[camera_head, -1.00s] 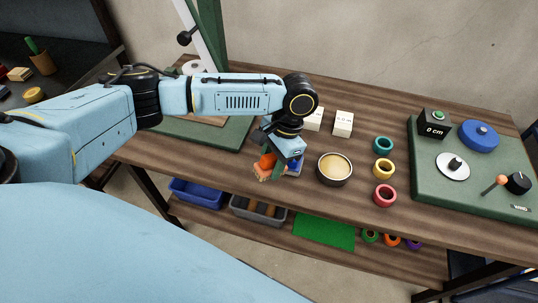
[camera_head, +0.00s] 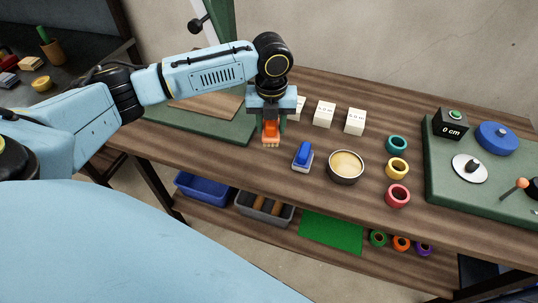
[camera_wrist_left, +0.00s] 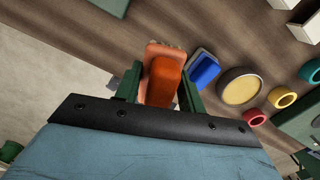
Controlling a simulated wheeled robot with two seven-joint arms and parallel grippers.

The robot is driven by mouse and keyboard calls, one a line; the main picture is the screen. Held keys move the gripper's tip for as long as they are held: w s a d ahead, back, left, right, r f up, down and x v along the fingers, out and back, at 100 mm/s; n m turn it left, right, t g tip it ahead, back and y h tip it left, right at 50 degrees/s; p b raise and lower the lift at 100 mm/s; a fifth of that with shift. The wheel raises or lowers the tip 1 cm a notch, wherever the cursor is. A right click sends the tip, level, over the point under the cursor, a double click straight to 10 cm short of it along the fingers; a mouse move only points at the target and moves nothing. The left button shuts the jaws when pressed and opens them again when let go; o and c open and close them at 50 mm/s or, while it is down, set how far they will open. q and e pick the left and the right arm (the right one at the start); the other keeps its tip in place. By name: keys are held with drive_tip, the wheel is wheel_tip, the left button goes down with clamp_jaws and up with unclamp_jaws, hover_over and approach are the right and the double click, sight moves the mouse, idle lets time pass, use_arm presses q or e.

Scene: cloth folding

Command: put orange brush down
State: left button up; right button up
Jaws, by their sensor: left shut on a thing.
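The orange brush (camera_head: 270,131) is between the fingers of my left gripper (camera_head: 270,120), over the wooden table left of the blue brush. In the left wrist view the orange brush (camera_wrist_left: 164,76) sits between the two green fingers of the left gripper (camera_wrist_left: 160,88), which is shut on it. I cannot tell whether its bristles touch the table. The blue brush (camera_head: 303,155) stands on the table and also shows in the left wrist view (camera_wrist_left: 204,70). My right gripper is not in view.
A round bowl (camera_head: 346,167) stands right of the blue brush. White blocks (camera_head: 324,113) stand behind. Teal, yellow and red rings (camera_head: 397,169) lie further right, beside a green board (camera_head: 438,183). Bins (camera_head: 264,208) and a green mat (camera_head: 331,231) are on the lower shelf.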

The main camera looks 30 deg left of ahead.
sight(269, 154)
use_arm(q)
drive_tip(key=m, duration=0.2)
drive_tip(key=w+a+m, duration=0.1)
drive_tip(key=shift+r+m, duration=0.25)
drive_tip(key=shift+m, duration=0.05)
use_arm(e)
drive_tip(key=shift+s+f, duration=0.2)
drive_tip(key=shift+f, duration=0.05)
